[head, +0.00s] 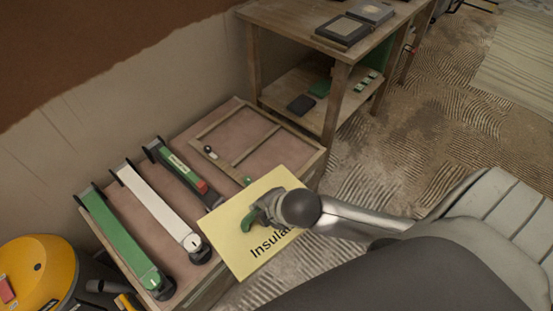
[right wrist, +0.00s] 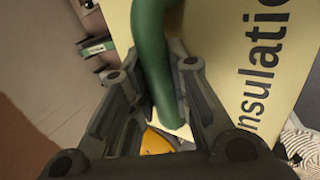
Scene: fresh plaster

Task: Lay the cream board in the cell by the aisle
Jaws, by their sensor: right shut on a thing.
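The cream board (head: 222,236), lettered "Insula...", is in my right gripper (head: 262,210), over the near right edge of a low bench. Its green handle (right wrist: 155,60) stands between the gripper's fingers (right wrist: 152,115) in the right wrist view, with the board's face (right wrist: 225,60) beside it. The fingers are shut on the handle. A wooden frame (head: 236,160) lies on the bench beyond the board, with a divider making cells; the cells show bare pinkish bottoms. The board hides part of the near side. My left gripper is not in view.
Green and white long tools (head: 151,207) and a shorter green tool (head: 178,165) lie left on the bench (head: 99,228). A yellow machine (head: 38,275) stands at lower left. A wooden shelf table (head: 290,30) stands behind. Patterned floor (head: 410,140) is open at right.

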